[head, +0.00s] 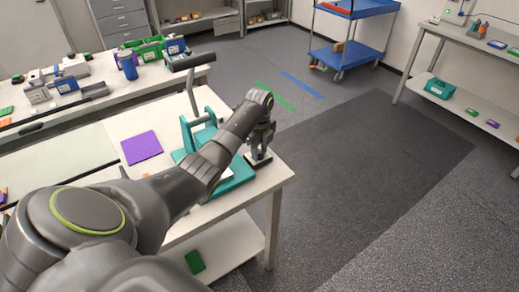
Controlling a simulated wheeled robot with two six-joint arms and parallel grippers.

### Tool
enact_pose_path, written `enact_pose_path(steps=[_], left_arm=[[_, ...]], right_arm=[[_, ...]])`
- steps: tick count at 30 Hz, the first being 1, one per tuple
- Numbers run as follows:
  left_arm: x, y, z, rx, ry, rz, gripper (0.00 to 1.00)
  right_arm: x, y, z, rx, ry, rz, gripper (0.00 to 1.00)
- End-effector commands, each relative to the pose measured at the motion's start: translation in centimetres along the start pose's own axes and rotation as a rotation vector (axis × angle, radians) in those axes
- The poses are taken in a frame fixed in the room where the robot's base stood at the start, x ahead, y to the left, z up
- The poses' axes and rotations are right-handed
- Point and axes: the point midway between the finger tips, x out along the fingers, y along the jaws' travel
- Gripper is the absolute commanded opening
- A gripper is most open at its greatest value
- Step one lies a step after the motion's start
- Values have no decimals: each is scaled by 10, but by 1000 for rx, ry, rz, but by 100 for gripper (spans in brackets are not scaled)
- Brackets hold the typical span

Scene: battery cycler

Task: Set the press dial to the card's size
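The teal press (187,133) stands on the white bench near its right end, with a dark lever handle (192,61) raised above it. My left arm reaches across the press and hides much of it. My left gripper (260,150) points down at the right side of the press base, by a small pale block with a dark edge (257,160). Its fingers are too small and dark to show whether they are open or shut. I cannot make out the dial or read a size card. My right gripper is out of view.
A purple sheet (142,147) lies on the bench left of the press. A back bench holds a blue cup (127,66), a green bin (150,47) and devices. A blue cart (350,52) stands beyond. The floor to the right is clear.

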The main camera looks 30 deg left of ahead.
Motion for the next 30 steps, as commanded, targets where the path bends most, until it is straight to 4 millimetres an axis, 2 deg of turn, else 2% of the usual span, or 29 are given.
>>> enact_pose_path(steps=[1, 6, 17, 30], left_arm=[[0, 0, 0, 0, 0, 0, 26], [0, 0, 0, 0, 0, 0, 4], [-3, 0, 0, -60, 0, 0, 4], [-5, 0, 0, -405, 0, 1, 4]], right_arm=[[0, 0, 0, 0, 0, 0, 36], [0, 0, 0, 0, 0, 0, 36], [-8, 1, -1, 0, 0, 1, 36], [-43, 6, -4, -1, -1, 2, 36]])
